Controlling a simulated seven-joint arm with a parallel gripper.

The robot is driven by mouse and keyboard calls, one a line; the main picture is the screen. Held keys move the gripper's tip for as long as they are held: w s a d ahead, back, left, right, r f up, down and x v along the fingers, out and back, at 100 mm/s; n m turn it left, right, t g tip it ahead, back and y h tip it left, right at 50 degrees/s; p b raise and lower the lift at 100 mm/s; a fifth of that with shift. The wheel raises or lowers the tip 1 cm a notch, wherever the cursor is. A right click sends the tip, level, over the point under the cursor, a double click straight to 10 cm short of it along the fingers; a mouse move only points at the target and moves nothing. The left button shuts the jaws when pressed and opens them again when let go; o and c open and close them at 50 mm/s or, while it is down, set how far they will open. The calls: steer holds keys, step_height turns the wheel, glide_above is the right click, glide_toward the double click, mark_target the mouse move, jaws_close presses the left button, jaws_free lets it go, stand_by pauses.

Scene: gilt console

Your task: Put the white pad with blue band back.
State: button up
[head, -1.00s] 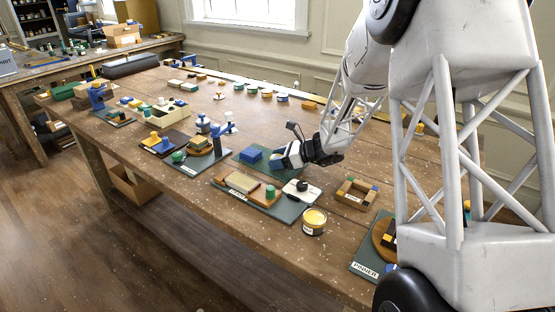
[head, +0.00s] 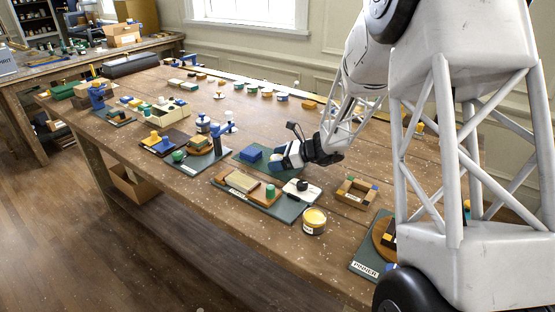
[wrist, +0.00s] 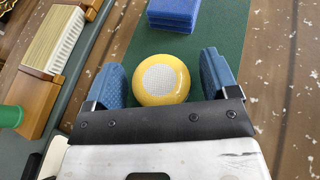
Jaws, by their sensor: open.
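My gripper (wrist: 165,80) is open in the wrist view, with blue fingers on either side of a round yellow piece (wrist: 161,95) with a white textured centre. I cannot tell whether the fingers touch it. The piece sits over a green mat (wrist: 220,25). A blue block (wrist: 173,14) lies on that mat just beyond the fingers; the block also shows in the head view (head: 251,154), left of my gripper (head: 279,160). I cannot make out a white pad with a blue band for certain in either view.
A tray with a tan block (head: 242,182) and green cylinder (head: 270,192) lies in front of my gripper. Nearby are a white plate (head: 312,192) with a dark knob, a yellow-topped tin (head: 314,221) and a small wooden box (head: 357,192).

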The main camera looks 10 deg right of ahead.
steer(key=v, duration=1.2)
steer(key=shift+s, duration=0.1)
stand_by(0.5)
steer(key=s+a+r+n+g, duration=0.1)
steer(key=s, duration=0.2)
steer(key=s+a+r+n+h, duration=0.1)
steer(key=s+a+r+n, duration=0.1)
steer(key=s, duration=0.1)
steer(key=s+a+r+n+g, duration=0.1)
steer(key=s+a+r+n, duration=0.1)
steer(key=s, duration=0.1)
steer(key=shift+g+h, duration=0.3)
steer(key=shift+h, duration=0.1)
steer(key=s+r+n+h, duration=0.2)
steer(key=s+n, duration=0.3)
steer(key=s, duration=0.6)
steer(key=s+r+n+h, duration=0.2)
steer(key=s+n+h, duration=0.3)
steer(key=s, duration=0.6)
steer(key=s+a+r+n+h, duration=0.1)
steer(key=s+r+n+h, duration=0.1)
steer(key=s+n, duration=0.5)
steer(key=s+h, duration=0.1)
steer(key=s, duration=0.3)
steer(key=shift+h, duration=0.4)
